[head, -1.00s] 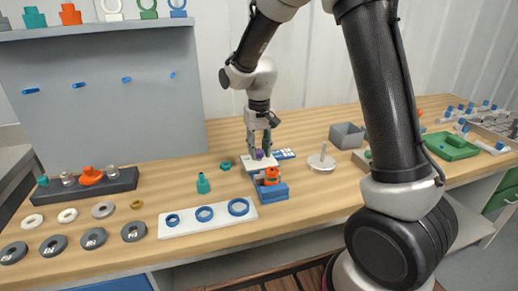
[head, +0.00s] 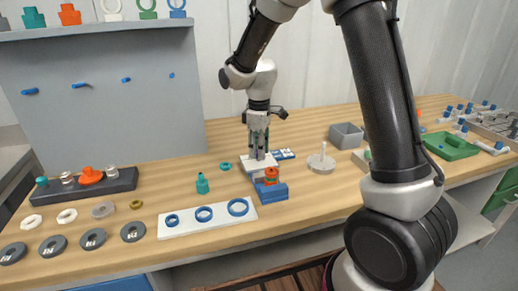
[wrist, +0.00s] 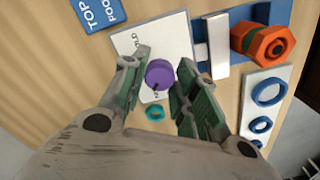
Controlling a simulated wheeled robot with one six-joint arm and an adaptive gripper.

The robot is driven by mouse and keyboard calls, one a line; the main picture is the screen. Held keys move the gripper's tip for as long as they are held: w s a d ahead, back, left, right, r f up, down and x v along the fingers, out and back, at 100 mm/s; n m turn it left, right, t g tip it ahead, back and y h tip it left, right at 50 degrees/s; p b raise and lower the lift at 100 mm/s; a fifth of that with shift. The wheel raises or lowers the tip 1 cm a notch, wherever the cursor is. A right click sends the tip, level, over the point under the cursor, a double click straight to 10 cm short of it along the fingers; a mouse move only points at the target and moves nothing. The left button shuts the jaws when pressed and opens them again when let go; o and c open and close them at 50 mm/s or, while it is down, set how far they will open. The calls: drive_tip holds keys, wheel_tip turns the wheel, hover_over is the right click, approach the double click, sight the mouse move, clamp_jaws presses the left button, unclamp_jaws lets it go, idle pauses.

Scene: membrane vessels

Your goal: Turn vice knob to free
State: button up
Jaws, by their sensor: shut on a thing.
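A purple vice knob (wrist: 160,74) stands on a white plate (wrist: 165,33) with printed lettering, partly covered by my fingers. One word on the plate seems to end in "OLD"; the knob's exact setting is too small to tell. My gripper (wrist: 160,64) comes down from above, shut on the knob with a finger on each side. In the head view my gripper (head: 257,155) stands upright over the plate and hides most of the knob. The blue vice (head: 272,191) beside the plate holds an orange hexagonal piece (head: 271,175).
A white board with blue rings (head: 207,215) lies in front of the vice. A teal fitting (head: 202,184) stands to its left. A round white base with a peg (head: 321,163) and a grey box (head: 346,136) stand to the right.

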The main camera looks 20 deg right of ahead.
drive_tip(key=shift+n, duration=1.3)
drive_tip(key=o, duration=1)
drive_tip(key=shift+r, duration=0.1)
wheel_tip(320, 180, up, 12)
